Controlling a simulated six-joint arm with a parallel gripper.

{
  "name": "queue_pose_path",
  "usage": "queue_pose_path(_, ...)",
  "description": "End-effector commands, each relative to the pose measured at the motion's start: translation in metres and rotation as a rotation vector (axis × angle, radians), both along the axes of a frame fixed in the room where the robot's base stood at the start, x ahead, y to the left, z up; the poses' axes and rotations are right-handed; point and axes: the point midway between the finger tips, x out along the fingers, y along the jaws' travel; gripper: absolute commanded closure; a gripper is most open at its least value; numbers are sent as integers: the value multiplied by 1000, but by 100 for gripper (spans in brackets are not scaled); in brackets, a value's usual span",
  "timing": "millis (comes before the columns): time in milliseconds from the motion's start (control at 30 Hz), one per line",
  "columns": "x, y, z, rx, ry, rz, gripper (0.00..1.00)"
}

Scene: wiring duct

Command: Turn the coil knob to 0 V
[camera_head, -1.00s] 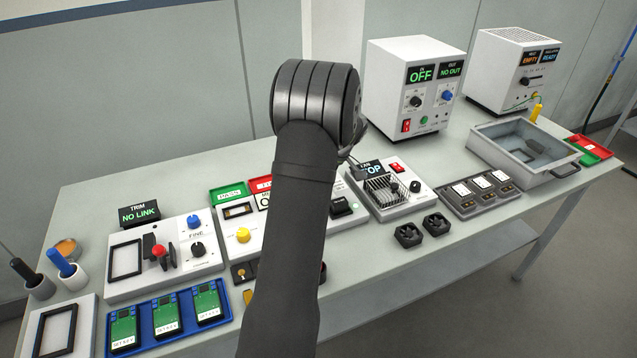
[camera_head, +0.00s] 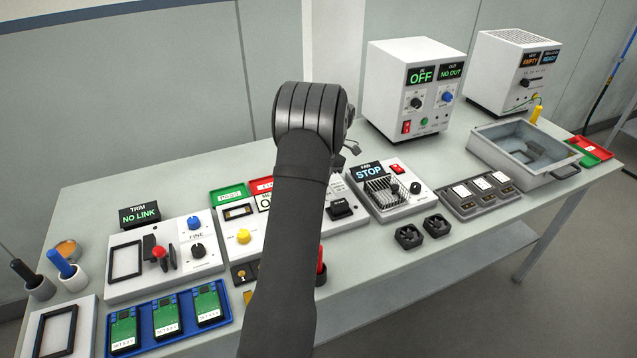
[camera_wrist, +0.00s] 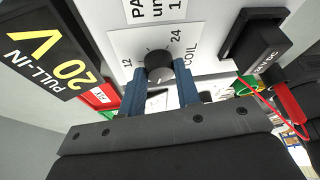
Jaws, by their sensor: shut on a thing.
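The coil knob (camera_wrist: 158,61) is a round black knob on a white panel in the wrist view, with "12", "24" and "COIL" printed around it. A small light mark shows on its lower face, toward my fingers; I see no 0 mark. My gripper (camera_wrist: 163,88) has its two blue fingers on either side of the knob, shut on it. In the head view my arm hides the knob and fingertips.
In the wrist view a black socket block (camera_wrist: 252,42) stands right of the knob, with a red plug (camera_wrist: 289,102) and red lead near it. The head view shows a fan unit (camera_head: 408,203), a blue tray (camera_head: 158,345) of boards and a power supply (camera_head: 388,75).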

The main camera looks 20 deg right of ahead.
Motion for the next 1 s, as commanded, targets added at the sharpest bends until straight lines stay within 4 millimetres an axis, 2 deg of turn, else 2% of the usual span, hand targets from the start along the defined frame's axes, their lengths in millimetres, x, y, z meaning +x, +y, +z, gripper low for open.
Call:
queue_pose_path(500, 2, 1, -1, -3, 2, 440, 93)
queue_pose_path(1000, 3, 2, -1, -2, 2, 618, 93)
